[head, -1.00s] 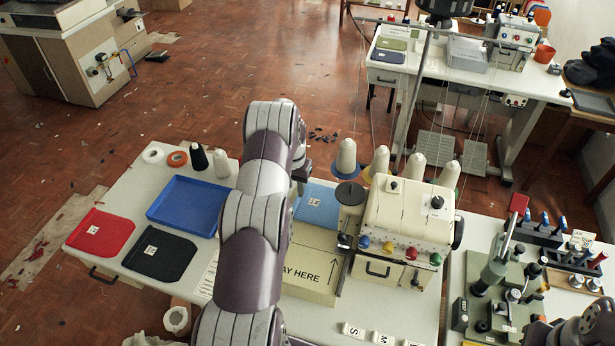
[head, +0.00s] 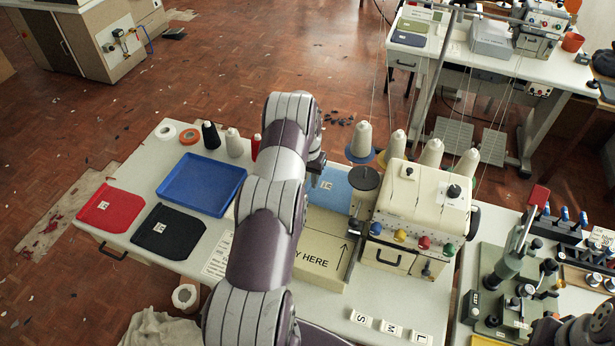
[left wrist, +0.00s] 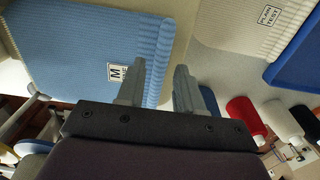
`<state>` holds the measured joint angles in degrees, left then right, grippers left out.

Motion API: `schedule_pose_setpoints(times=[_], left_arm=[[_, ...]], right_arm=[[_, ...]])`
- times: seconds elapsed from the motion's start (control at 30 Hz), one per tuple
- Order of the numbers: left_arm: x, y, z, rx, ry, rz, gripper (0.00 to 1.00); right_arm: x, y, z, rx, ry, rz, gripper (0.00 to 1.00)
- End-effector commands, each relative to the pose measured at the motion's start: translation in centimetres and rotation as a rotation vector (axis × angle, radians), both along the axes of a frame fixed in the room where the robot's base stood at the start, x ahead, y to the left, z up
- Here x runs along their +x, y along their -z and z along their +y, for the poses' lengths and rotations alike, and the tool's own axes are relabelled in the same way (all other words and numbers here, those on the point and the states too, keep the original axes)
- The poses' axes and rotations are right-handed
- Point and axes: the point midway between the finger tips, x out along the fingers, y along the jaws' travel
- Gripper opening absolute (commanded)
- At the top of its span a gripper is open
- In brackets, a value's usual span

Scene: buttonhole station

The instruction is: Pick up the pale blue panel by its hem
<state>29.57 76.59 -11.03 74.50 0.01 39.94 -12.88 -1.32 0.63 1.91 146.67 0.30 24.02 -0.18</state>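The pale blue panel (head: 338,191) lies flat on the table beside the cream sewing machine, partly hidden by my left arm in the head view. In the left wrist view the panel (left wrist: 75,55) fills the upper left, with a white M label and a ribbed hem (left wrist: 158,60) along its right edge. My left gripper (left wrist: 160,85) is open and empty. One finger overlaps the panel and the other is beyond the hem, over the table. In the head view the left gripper (head: 317,168) is mostly hidden behind its own arm. The right gripper is not in view.
A cream board marked HERE (head: 315,255) is in front of the panel. The sewing machine (head: 420,210) stands right. A blue tray (head: 202,184), red panel (head: 110,209), black panel (head: 168,231) and thread cones (head: 233,143) are left. A cream PLAIN TEST panel (left wrist: 240,35) is near the hem.

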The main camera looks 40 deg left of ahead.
Motion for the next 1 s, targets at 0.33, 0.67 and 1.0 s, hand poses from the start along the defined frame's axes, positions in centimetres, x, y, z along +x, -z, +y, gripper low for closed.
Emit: schedule_pose_setpoints(times=[0.33, 0.67, 1.0], left_arm=[[0.0, 0.8, 0.0, 0.0, 0.0, 0.0, 0.36], [0.0, 1.4, 0.0, 0.0, 0.0, 0.0, 0.36], [0.0, 1.8, 0.0, 0.0, 0.0, -0.001, 0.36]], right_arm=[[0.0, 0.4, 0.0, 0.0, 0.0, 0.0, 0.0], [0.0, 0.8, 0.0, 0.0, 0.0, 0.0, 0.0], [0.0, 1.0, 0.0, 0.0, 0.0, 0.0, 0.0]])
